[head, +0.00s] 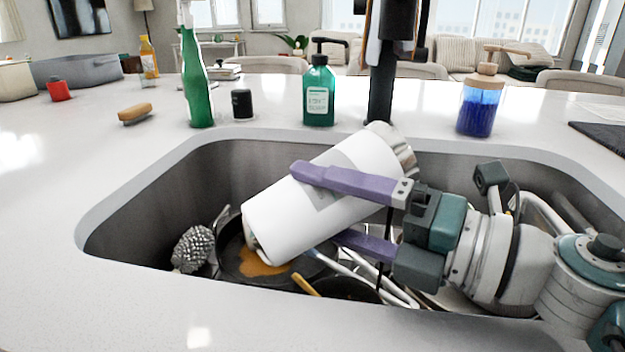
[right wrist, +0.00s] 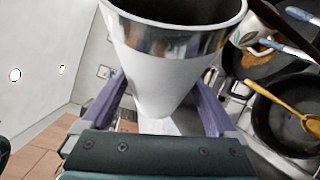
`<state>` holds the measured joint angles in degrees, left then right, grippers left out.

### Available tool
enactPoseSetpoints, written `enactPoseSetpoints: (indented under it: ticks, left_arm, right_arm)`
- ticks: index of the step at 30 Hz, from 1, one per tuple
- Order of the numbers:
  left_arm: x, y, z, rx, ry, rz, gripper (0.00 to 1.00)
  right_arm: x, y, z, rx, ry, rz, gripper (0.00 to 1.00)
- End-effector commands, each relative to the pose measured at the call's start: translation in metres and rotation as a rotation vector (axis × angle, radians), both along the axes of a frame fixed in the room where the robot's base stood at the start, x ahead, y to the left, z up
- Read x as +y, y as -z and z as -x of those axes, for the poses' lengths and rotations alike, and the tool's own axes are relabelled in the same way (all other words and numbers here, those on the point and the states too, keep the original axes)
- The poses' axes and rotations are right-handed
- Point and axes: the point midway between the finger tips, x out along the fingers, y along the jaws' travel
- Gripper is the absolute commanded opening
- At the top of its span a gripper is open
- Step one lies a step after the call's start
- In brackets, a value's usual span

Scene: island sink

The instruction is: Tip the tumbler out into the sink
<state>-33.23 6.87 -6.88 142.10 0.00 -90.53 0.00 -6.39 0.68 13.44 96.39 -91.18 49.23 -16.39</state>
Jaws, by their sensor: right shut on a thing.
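The white tumbler (head: 325,195) with a silver band hangs tilted over the sink (head: 150,215) in the head view. Its plain end points down and left; its silver-banded end is higher, at the upper right. In the right wrist view the tumbler (right wrist: 160,75) shows a dark open mouth inside the silver band; I cannot tell if anything is in it. My right gripper (head: 322,205) is shut around its side, with purple fingers that also show in the right wrist view (right wrist: 160,100). My left gripper is not in view.
Below the tumbler are a pan (head: 232,262) with a brown patch, a scrubber (head: 193,248) and several utensils. Behind the sink stand a green bottle (head: 196,85), a green soap dispenser (head: 319,92), the black faucet (head: 383,90) and a blue jar (head: 478,108).

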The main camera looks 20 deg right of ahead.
Motion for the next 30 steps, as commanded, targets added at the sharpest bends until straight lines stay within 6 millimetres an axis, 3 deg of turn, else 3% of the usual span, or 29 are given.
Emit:
enactPoseSetpoints:
  ticks: [30]
  left_arm:
    - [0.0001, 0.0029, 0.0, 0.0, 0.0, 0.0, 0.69]
  right_arm:
    - [-0.0053, -0.0068, -0.0009, 0.003, 0.001, -0.059, 0.16]
